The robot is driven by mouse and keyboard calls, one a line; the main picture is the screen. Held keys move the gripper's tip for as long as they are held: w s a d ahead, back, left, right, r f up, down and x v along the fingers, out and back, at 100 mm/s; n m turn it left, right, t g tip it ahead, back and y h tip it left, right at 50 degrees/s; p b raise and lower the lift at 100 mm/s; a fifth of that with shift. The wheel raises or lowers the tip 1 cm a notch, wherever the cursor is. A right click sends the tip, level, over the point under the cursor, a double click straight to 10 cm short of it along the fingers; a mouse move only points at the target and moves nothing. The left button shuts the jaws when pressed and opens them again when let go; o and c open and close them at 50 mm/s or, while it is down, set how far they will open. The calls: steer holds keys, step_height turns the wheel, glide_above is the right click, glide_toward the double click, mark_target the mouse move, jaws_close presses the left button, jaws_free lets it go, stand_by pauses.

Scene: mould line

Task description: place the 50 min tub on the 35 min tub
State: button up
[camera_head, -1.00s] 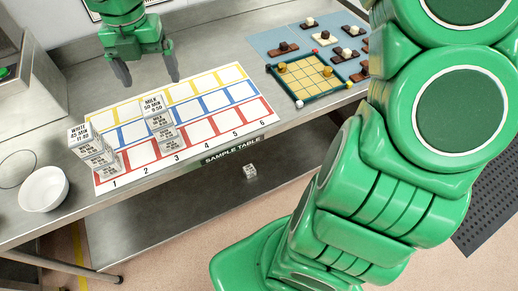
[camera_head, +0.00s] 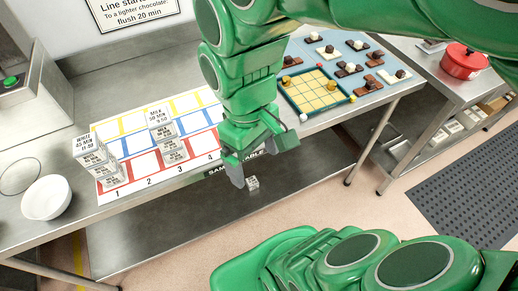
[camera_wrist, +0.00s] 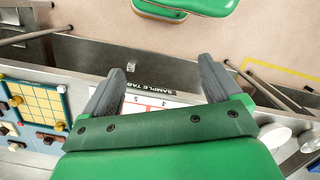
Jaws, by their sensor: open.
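The 50 min tub (camera_head: 158,117), a white tub labelled MILK 50 MIN, tops a stack in column 3 of the sample sheet. The tubs under it (camera_head: 175,153) have labels too small to read surely. A second stack in column 1 has a tub marked WHITE 45 MIN (camera_head: 89,143) on top. I cannot make out which tub is the 35 min one. A lone small tub (camera_head: 252,183) lies on the lower shelf, its label unreadable. My gripper (camera_head: 262,158) is open and empty near the table's front edge, right of the stacks; its spread fingers show in the wrist view (camera_wrist: 160,68).
The sample sheet (camera_head: 139,168) has numbered columns with red, blue and yellow rows. A white bowl (camera_head: 46,197) stands at the left. A yellow game board (camera_head: 313,92) and chocolate pieces on a blue mat lie to the right. A red pot (camera_head: 463,62) stands on another table.

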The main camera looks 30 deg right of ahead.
steer(key=s+m, duration=0.1)
steer(key=s+d+f+m, duration=0.1)
steer(key=m, duration=0.2)
steer(key=shift+s+d+f+m, duration=0.2)
steer(key=shift+s+f+m, duration=0.1)
steer(key=shift+s+f, duration=0.1)
